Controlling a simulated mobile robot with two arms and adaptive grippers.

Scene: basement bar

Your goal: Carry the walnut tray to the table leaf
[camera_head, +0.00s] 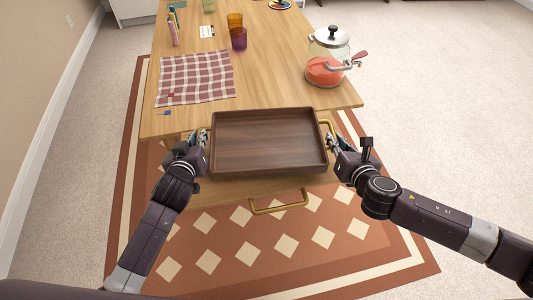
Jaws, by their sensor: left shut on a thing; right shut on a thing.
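The walnut tray (268,140) is a dark, empty rectangle with raised walls, at the middle of the head view. My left gripper (203,139) is shut on its left side and my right gripper (331,142) on its right side. A brass handle (328,124) shows at the right side. The tray looks about level and overlaps the front edge of the wooden table (285,60). A lower wooden leaf (236,189) with a brass pull (279,209) shows below the tray; most of it is hidden. I cannot tell whether the tray touches anything underneath.
On the table, a checked cloth (196,78) lies left, behind the tray. A glass dispenser with red liquid (325,70) stands right, near the edge. Amber (235,21) and purple (239,39) cups stand farther back. A patterned rug (245,255) covers the floor.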

